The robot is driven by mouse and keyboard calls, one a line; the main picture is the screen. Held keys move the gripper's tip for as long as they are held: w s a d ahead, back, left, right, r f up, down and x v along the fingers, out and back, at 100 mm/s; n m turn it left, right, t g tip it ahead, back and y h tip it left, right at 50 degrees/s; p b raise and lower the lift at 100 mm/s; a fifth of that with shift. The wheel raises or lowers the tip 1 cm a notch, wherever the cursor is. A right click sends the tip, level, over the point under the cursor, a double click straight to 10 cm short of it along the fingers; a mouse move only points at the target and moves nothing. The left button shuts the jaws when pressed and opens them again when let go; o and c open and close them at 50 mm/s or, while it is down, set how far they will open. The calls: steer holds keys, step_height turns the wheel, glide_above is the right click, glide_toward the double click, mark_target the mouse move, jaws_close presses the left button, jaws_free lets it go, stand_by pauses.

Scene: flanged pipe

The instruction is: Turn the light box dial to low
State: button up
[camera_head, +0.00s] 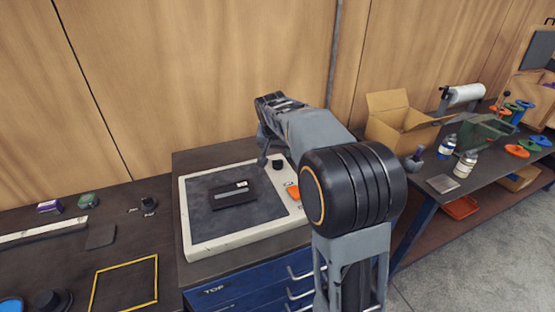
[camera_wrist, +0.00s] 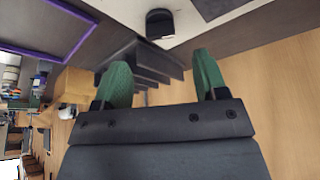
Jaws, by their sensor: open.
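The light box (camera_head: 190,225) is a white-framed panel with a dark grey top, on the bench in the middle of the head view. Its black dial (camera_head: 278,164) sits at the far right corner of the frame, and an orange part (camera_head: 293,191) is nearer me. In the wrist view the dial (camera_wrist: 160,24) stands on the white frame, beyond and between my gripper's fingertips (camera_wrist: 160,68). My gripper is open, its two green fingers apart with nothing between them. In the head view it is mostly hidden by my arm, close to the dial. The dial's setting cannot be read.
A flat black item (camera_head: 233,197) lies on the light box's dark top. An open cardboard box (camera_head: 397,125), bottles (camera_head: 447,146) and coloured spools (camera_head: 517,150) stand on the bench at right. The left bench holds small items and a yellow outline (camera_head: 125,287). The wooden wall rises close behind.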

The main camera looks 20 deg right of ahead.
mark_target(278, 161)
steer(key=x, duration=0.6)
steer(key=shift+w+d+f+p, duration=0.1)
steer(key=shift+w+f+p, duration=0.05)
steer(key=shift+f+p, duration=0.2)
steer(key=shift+c, duration=0.3)
steer(key=c, duration=0.9)
steer(key=shift+o, duration=0.2)
